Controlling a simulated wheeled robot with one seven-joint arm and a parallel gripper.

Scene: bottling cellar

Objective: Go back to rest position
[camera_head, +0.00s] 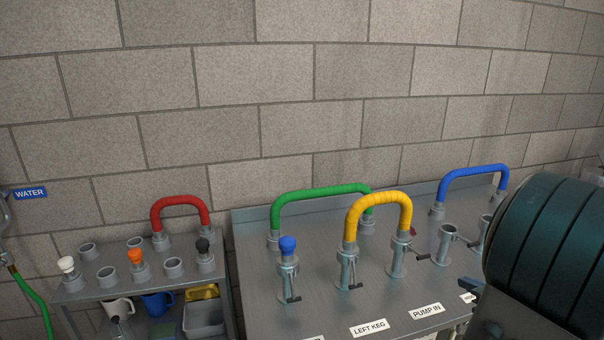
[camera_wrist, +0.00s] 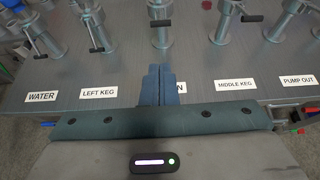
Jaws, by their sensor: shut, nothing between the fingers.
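My gripper (camera_wrist: 158,84) is shut and empty in the wrist view. Its fingers are together in front of the metal bench (camera_wrist: 215,70), over the label row, and partly cover one label. In the head view its tip (camera_head: 470,287) shows at the lower right, beside the bench's front edge. My dark ribbed arm fills the right side of that view and hides the bench's right part. A yellow hose (camera_head: 378,199) arches between two ports above the LEFT KEG and PUMP IN labels.
A green hose (camera_head: 320,190) and a blue hose (camera_head: 473,171) arch at the back of the bench. A blue plug (camera_head: 288,246) stands in a front port. A side shelf (camera_head: 110,287) holds a red hose (camera_head: 180,201) and several plugs. A block wall (camera_head: 300,90) stands behind.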

